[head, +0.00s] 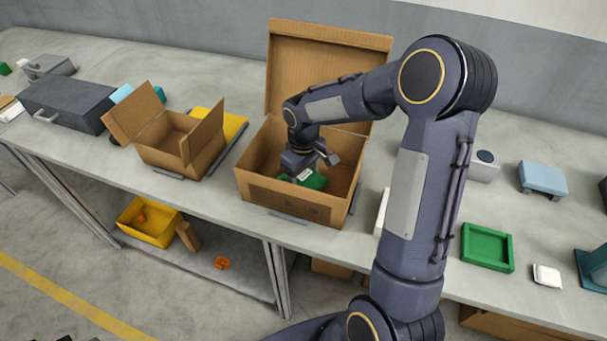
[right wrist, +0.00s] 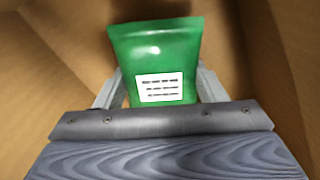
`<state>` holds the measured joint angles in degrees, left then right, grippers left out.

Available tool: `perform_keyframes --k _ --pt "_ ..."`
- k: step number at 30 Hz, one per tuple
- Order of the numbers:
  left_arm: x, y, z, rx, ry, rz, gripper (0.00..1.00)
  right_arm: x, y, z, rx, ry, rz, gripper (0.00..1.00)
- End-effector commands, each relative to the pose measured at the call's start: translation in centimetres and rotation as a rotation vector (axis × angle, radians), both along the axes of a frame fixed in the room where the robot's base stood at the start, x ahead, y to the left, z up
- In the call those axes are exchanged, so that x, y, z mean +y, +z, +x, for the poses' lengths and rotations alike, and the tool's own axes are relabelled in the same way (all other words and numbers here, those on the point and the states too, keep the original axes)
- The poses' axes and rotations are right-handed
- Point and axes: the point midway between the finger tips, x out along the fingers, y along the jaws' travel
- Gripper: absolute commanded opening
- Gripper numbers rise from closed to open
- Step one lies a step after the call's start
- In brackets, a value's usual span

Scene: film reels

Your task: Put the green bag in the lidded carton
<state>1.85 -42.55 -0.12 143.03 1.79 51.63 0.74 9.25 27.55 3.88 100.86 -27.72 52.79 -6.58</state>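The lidded carton (head: 292,204) is a brown cardboard box on the table, its lid (head: 325,55) standing up at the back. My right gripper (head: 308,172) reaches down inside it. The green bag (head: 316,182), with a white printed label, is inside the carton walls at the gripper. In the right wrist view the green bag (right wrist: 160,55) lies between the two fingers of the right gripper (right wrist: 162,85), which appear shut on its sides. Whether the bag touches the carton floor is hard to tell. My left gripper is out of view.
A smaller open carton (head: 165,150) with raised flaps stands to the left, beside a yellow tray (head: 232,122). A dark grey box (head: 65,100) is farther left. A green tray (head: 487,247) and a light blue stand (head: 543,179) are at the right. A yellow bin (head: 150,222) is on the lower shelf.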

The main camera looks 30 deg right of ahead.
Motion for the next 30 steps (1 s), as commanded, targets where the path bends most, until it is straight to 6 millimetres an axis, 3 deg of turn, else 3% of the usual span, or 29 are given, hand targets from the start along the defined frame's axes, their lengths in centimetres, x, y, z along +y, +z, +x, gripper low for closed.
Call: perform_keyframes --k 1,5,16,30 --pt "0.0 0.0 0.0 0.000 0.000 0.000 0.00 0.0 0.0 0.0 0.000 0.000 0.000 0.70" --pt "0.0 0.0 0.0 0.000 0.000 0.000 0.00 0.0 0.0 0.0 0.000 0.001 0.000 0.85" --pt "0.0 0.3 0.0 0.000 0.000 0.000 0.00 0.0 0.7 0.0 -0.002 0.000 0.000 0.85" --pt "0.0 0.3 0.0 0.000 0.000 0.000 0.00 0.0 9.9 0.0 -0.003 0.002 0.000 0.85"
